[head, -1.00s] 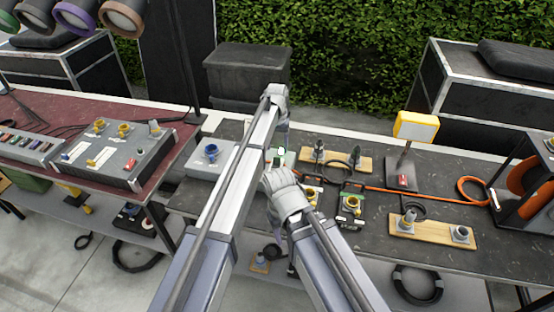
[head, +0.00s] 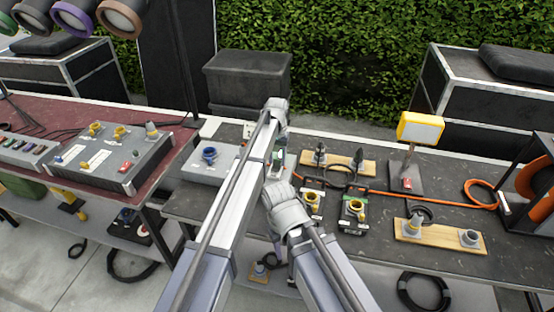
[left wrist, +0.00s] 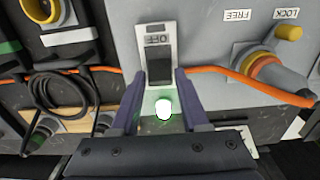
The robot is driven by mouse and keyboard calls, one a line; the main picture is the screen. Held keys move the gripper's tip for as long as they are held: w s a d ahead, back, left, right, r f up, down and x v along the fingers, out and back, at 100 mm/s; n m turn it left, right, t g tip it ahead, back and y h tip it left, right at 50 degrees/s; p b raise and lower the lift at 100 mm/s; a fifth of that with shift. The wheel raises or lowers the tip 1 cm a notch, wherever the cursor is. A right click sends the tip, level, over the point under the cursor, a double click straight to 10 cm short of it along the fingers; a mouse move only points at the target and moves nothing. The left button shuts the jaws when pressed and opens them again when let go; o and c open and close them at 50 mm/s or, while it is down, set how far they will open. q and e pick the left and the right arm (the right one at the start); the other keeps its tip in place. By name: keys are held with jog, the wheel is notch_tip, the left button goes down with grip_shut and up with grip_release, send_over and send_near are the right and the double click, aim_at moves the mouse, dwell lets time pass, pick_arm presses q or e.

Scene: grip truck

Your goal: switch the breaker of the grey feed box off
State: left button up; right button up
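The breaker (left wrist: 160,66) shows in the left wrist view as a dark switch on a pale plate, with the word OFF upside down above it. A bright lamp with a green glow (left wrist: 163,108) is just below the plate in the picture. My left gripper (left wrist: 155,98) is open, its two fingers apart on either side of the lower plate and lamp, with nothing held. I cannot tell whether they touch it or which way the switch is set. In the head view my arm hides the gripper and breaker. My right gripper is not in view.
An orange cable (left wrist: 90,70) runs past the fingers. In the head view, a grey box with a blue socket (head: 209,154) stands left of my arm.

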aim_at(276, 166)
pick_arm(q)
grip_shut()
jog(key=shift+s, duration=0.15)
jog(key=shift+s+a+t, duration=0.2)
jog(key=shift+s+t, duration=0.3)
jog(key=shift+t, duration=0.3)
jog(key=shift+s+a+f+t+h+b, duration=0.1)
jog(key=shift+s+t+h+b, duration=0.2)
jog(key=shift+t+b, duration=0.25)
jog(key=shift+s+a+f+t+h+b, duration=0.1)
jog(key=shift+s+t+h+b, duration=0.25)
jog(key=shift+t, duration=0.3)
jog(key=t+b, duration=0.1)
jog(key=b, duration=0.1)
jog(key=s+t+h+b, duration=0.1)
jog(key=t+b, duration=0.3)
jog(key=shift+s+a+f+h+b, duration=0.25)
jog(key=shift+f+h+b, duration=0.1)
jog(key=shift+s+r+t+h+b, duration=0.15)
jog(key=shift+t+h+b, duration=0.15)
jog(key=shift+t+b, duration=0.75)
